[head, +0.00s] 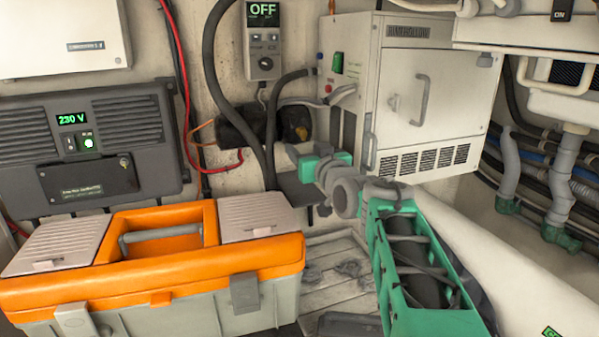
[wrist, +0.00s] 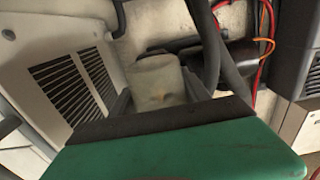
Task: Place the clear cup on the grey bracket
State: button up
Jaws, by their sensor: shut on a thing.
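The clear cup (wrist: 155,80) shows in the wrist view as a pale, see-through shape just beyond the dark edge of my gripper (wrist: 165,112). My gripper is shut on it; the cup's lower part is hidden. In the head view my gripper (head: 312,168) is at the grey bracket (head: 290,190), a dark plate on the wall left of the white cabinet. I cannot make out the cup clearly there. Parts of the bracket (wrist: 197,88) seem to show beside the cup in the wrist view. I cannot tell whether the cup touches it.
The white cabinet (head: 425,95) with a handle and vents stands close right of my gripper. Dark hoses (head: 268,130) hang close behind the bracket. An orange and grey toolbox (head: 160,285) fills the front left. A 230 V unit (head: 90,150) is on the left wall.

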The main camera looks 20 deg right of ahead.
jog(key=p, duration=0.2)
send_over(300, 189)
notch_tip(300, 189, down, 6)
jog(key=shift+f, duration=0.1)
notch_tip(300, 189, down, 3)
jog(key=shift+w+r, duration=0.1)
jog(key=shift+r, duration=0.05)
jog(key=shift+f, duration=0.45)
jog(key=o, duration=1.3)
jog(key=shift+r, duration=0.15)
jog(key=shift+r, duration=0.2)
jog(key=s+b, duration=0.3)
jog(key=s, duration=0.9)
jog(key=shift+f+b, duration=0.1)
jog(key=shift+b, duration=0.25)
